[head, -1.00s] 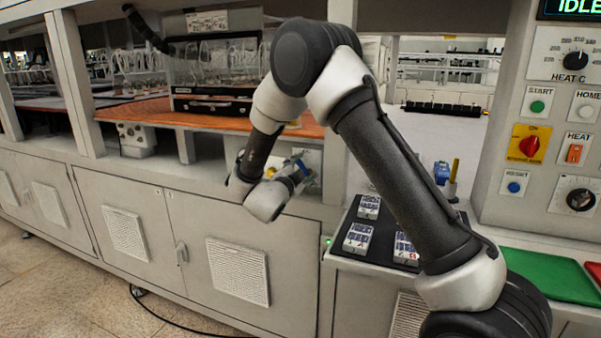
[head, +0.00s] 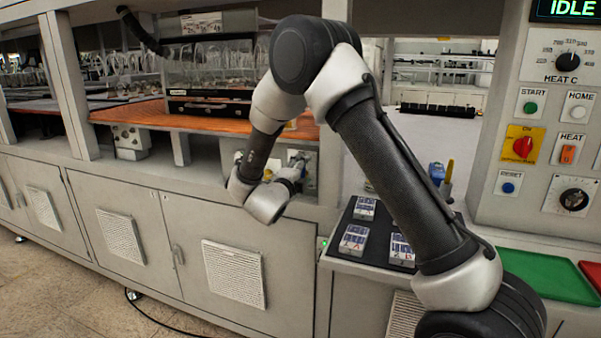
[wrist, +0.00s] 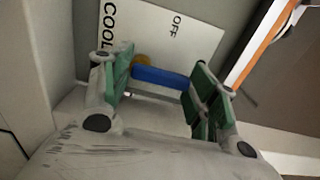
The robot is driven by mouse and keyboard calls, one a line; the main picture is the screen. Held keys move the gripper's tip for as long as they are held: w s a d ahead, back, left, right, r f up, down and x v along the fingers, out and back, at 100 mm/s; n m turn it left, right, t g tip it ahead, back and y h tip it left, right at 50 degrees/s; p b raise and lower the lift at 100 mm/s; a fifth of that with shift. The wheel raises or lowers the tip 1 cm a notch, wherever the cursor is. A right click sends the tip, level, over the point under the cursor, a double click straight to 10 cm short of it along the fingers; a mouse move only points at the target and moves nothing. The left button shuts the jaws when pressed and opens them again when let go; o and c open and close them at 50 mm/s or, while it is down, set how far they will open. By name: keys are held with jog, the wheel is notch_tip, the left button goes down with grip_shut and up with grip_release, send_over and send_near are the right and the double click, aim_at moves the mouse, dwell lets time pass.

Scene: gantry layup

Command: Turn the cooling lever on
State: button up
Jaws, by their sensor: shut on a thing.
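The cooling lever (wrist: 160,77) has a blue handle and a brass-coloured end at its left. It lies between the green-padded fingers of my gripper (wrist: 162,88) in the wrist view, and my gripper is shut on it. Behind it is a white plate (wrist: 202,40) with "COOL" and "OFF" lettering. An ON mark is not visible there. In the head view my gripper (head: 294,170) is at the recessed panel below the orange work surface. The lever is mostly hidden there by the gripper and wrist.
A black tray (head: 343,262) with several small labelled blocks sits to the right of my gripper. A control panel (head: 535,150) with knobs and buttons stands at the far right; its display reads IDLE. A grey post (head: 333,175) stands just right of the recess.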

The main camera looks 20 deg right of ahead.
jog(key=shift+r, duration=0.25)
jog(key=o, duration=0.9)
jog(key=shift+o, duration=0.4)
jog(key=shift+f, duration=0.1)
jog(key=v, duration=1.2)
jog(key=shift+d, duration=0.1)
